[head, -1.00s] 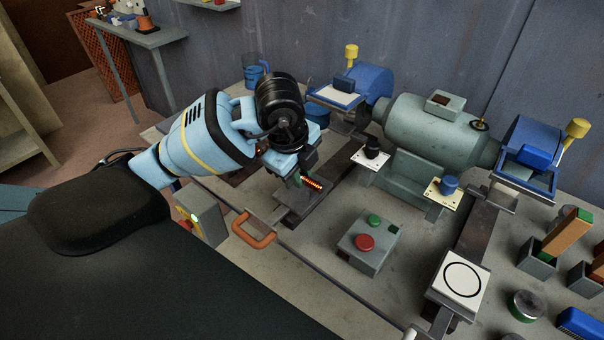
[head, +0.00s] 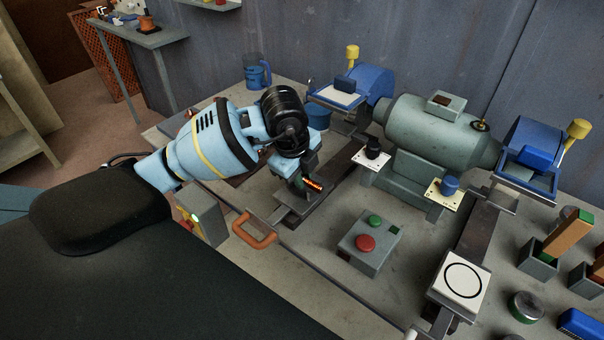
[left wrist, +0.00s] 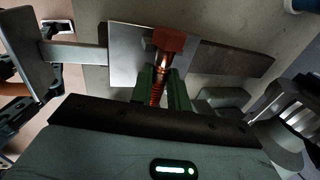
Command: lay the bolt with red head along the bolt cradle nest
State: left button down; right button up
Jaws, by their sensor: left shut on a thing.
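The bolt with red head (left wrist: 168,42) shows in the left wrist view with its copper-coloured threaded shank between two green fingers. My left gripper (left wrist: 159,88) is shut on that shank, and the red head sticks out past the fingertips. In the head view my left gripper (head: 304,181) is over a grey plate on a dark rail, with the bolt (head: 314,185) showing orange at its tip. The grey plate (head: 288,208), apparently the bolt cradle nest, lies below; it also shows behind the bolt in the left wrist view (left wrist: 124,60). Any gap between bolt and plate is unclear.
An orange handle (head: 254,230) is just in front of the plate. A grey button box (head: 369,243) stands to the right, and a green bench grinder (head: 437,130) behind it. A blue mug (head: 257,72) is at the back. The bench between plate and button box is clear.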

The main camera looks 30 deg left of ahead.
pick_arm(q)
jog(key=shift+f, duration=0.1)
jog(key=c, duration=1.4)
grip_release()
jog(key=shift+o, duration=0.3)
pick_arm(e)
jog(key=shift+a, duration=0.15)
